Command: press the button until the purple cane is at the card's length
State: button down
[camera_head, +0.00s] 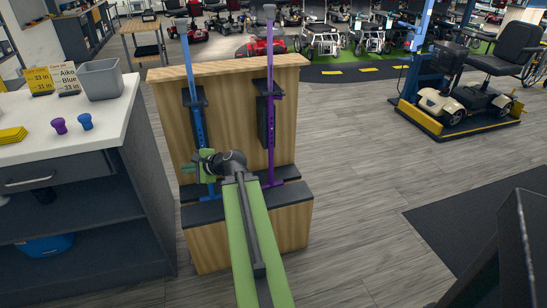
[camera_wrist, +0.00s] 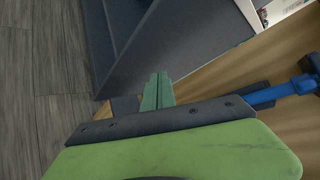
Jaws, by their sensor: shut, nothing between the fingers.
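The purple cane (camera_head: 271,120) stands upright at the right of a wooden stand, held by a dark bracket. A blue cane (camera_head: 197,125) stands at the left of the same stand. It also shows in the wrist view (camera_wrist: 275,95). A yellow card (camera_head: 38,81) and a white card (camera_head: 66,78) stand on the counter; the white one seems to read "Aiko Blue", the yellow one's small print is hard to read. My gripper (camera_head: 188,169) is shut and empty, beside the blue cane's lower part; contact is unclear. Its fingers also show in the wrist view (camera_wrist: 158,90). The button is too small to make out.
The wooden stand (camera_head: 230,75) has dark base pads. Left is a counter (camera_head: 112,120) with a grey bin (camera_head: 100,79), a purple knob (camera_head: 59,125), a blue knob (camera_head: 85,121) and a yellow stack (camera_head: 12,135). A scooter (camera_head: 455,98) stands far right.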

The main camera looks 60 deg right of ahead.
jog(key=s+d+m+h+b, duration=0.4)
jog(key=s+d+m, duration=0.5)
jog(key=d, duration=0.5)
jog(key=s+d+f+m+t+h+b, duration=0.1)
jog(key=s+d+m+h+b, duration=0.3)
jog(key=s+d+m+h, duration=0.4)
jog(key=s+d+m, duration=0.2)
jog(key=s+d, duration=0.4)
jog(key=d, duration=0.1)
jog(key=shift+s+d+f+m+b, duration=0.15)
jog(key=shift+s+f+m+b, duration=0.1)
jog(key=shift+m+b, duration=0.05)
jog(key=shift+w, duration=0.15)
